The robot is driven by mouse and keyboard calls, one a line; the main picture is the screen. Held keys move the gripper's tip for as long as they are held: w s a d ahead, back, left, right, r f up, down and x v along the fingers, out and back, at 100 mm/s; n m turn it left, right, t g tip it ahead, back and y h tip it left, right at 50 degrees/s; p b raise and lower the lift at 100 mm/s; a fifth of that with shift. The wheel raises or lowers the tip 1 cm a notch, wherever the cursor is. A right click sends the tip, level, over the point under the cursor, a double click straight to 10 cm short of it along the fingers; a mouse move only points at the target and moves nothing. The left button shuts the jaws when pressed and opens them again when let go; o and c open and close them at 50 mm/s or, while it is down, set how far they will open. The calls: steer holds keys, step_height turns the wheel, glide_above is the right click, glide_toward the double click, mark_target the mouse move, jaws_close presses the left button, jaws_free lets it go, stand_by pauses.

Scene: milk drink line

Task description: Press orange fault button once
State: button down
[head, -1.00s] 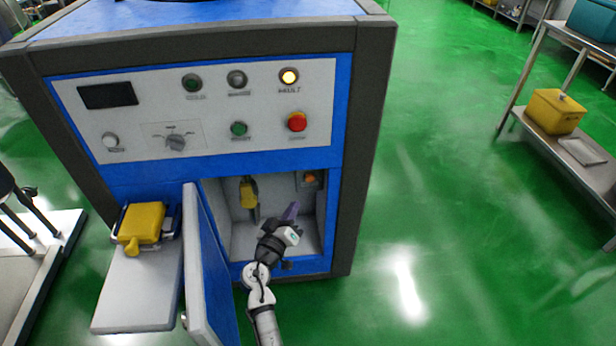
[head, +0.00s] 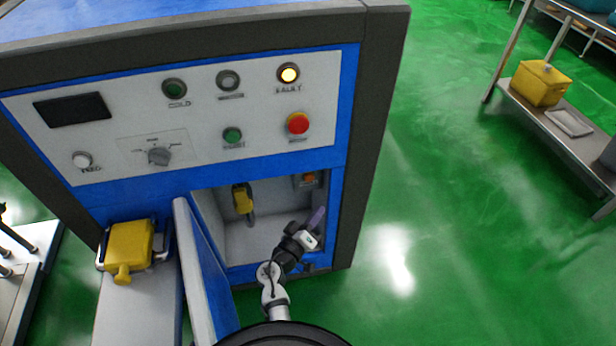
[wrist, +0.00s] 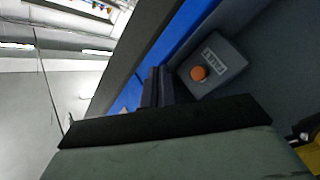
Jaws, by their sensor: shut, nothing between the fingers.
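The orange fault button (wrist: 198,73) sits on a small grey box (wrist: 222,62) with a label in the wrist view. In the head view the orange button (head: 309,178) is at the upper right inside the open compartment (head: 258,236). My gripper (head: 317,216) is at the compartment's opening, below the button in the picture. Its dark fingers (wrist: 158,88) are together with nothing between them, left of the button in the wrist view. I see a gap between fingers and button in the picture; the depth between them is unclear.
A lit yellow lamp marked fault (head: 289,73) and a red knob (head: 298,123) are on the front panel. The blue door (head: 205,275) stands open at left. A yellow handle (head: 242,199) is inside the compartment.

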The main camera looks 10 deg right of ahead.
mark_target(309, 178)
steer(key=w+b, duration=0.1)
steer(key=w, duration=0.8)
stand_by(2.0)
steer(key=shift+b, duration=0.3)
steer(key=shift+w+b, duration=0.35)
